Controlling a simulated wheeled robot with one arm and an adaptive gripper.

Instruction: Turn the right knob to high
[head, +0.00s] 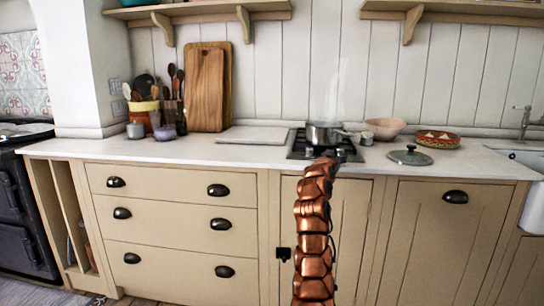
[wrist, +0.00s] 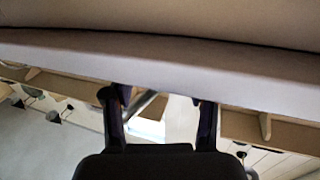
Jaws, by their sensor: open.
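Whether a finger touches a knob cannot be told.
A glass lid (head: 410,156), a patterned dish (head: 437,139) and a pink bowl (head: 385,128) stand right of the hob. A pale board (head: 253,135) lies to its left. The worktop (head: 180,150) front is clear. A large pale, blurred surface crosses the top of the wrist view.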

